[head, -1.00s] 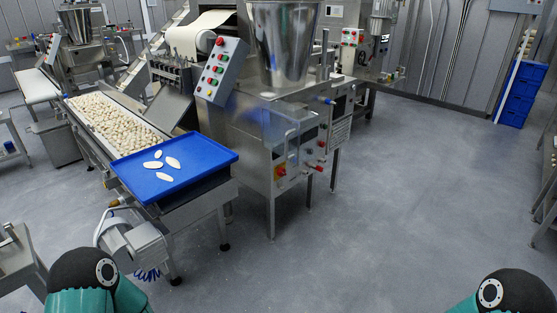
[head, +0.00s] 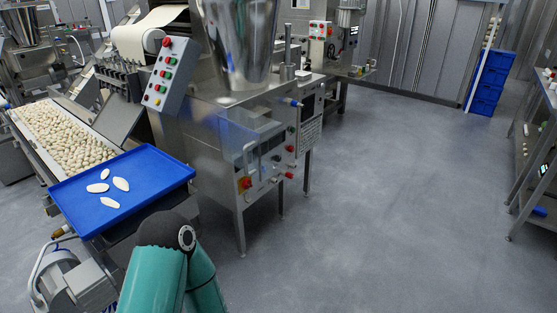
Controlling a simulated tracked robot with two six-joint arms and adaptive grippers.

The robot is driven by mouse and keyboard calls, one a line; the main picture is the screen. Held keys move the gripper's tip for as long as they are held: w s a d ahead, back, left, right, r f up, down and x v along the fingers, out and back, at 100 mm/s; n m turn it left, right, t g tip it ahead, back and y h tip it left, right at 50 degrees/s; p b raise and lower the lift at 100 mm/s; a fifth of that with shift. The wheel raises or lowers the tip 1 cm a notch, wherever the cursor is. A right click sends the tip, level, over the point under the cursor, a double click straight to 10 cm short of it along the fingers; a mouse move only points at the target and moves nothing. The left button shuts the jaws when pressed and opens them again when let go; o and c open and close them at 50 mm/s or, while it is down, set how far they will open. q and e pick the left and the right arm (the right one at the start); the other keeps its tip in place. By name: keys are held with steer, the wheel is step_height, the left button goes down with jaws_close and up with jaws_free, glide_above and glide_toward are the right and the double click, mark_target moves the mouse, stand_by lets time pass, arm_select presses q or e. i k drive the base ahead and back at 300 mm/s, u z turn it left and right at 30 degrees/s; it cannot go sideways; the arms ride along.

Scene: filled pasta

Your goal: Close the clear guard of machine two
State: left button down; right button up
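The steel machine (head: 215,135) with a tall hopper (head: 240,40) stands left of centre. On its front is a clear panel (head: 268,140) with a pale handle, seemingly the guard. I cannot tell for sure whether it stands open or shut. No number shows, so I cannot tell whether this is machine two. A teal and black part of my arm, probably the left, rises at the bottom, below and left of the panel. Neither gripper is in view.
A blue tray (head: 150,172) with several pale pieces sits at the end of a conveyor of pasta (head: 65,138). A tilted button box (head: 171,75) hangs near the hopper. Blue crates (head: 487,92) stand far right, a shelf table (head: 535,150) at the right edge. The grey floor (head: 390,210) is clear.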

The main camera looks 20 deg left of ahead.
mark_target(245, 158)
steer(key=u, duration=0.05)
steer(key=i, duration=1)
steer(key=u, duration=0.65)
